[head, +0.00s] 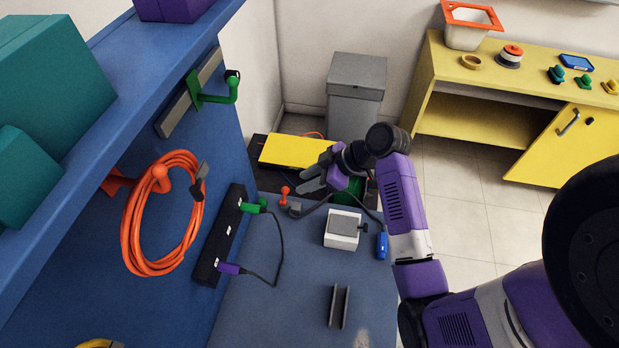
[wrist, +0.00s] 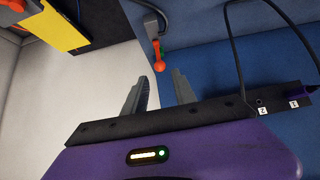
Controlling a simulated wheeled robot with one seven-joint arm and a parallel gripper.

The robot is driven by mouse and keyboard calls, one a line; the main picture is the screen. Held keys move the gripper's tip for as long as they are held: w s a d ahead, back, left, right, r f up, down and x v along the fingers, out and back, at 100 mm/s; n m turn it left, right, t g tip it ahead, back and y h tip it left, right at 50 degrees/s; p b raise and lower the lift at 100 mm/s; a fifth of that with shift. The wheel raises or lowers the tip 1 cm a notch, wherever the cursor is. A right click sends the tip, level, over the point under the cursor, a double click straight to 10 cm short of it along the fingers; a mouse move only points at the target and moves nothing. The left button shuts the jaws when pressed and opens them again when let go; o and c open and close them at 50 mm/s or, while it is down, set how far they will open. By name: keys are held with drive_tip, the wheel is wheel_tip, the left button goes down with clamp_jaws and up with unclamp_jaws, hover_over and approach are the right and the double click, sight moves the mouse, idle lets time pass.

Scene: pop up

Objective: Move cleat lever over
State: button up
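The cleat lever (head: 285,191) is a small orange lever with a rounded knob. It stands upright on a grey cleat (head: 290,208) at the far end of the blue bench, and a dark cable leads off from the cleat. In the wrist view the orange lever (wrist: 157,56) hangs from the grey cleat near the top middle. My gripper (head: 304,180) is just right of the lever, apart from it. In the wrist view its two grey fingers (wrist: 160,78) are spread with nothing between them, and the lever shows just beyond the tips.
A white box with a grey top (head: 341,230) and a blue plug (head: 382,245) lie on the bench (head: 290,310). A black power strip (head: 220,235) with green and purple plugs runs along the left panel. A yellow box (head: 295,152) is behind my gripper.

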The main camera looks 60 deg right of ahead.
sight(288, 190)
drive_tip(key=b+x, duration=0.5)
drive_tip(key=x, duration=0.2)
drive_tip(key=shift+w+f, duration=0.2)
drive_tip(key=shift+f, duration=0.2)
drive_tip(key=shift+s+r, duration=0.1)
drive_tip(key=shift+r, duration=0.25)
drive_tip(key=c, duration=0.3)
clamp_jaws()
drive_tip(key=shift+s, duration=0.1)
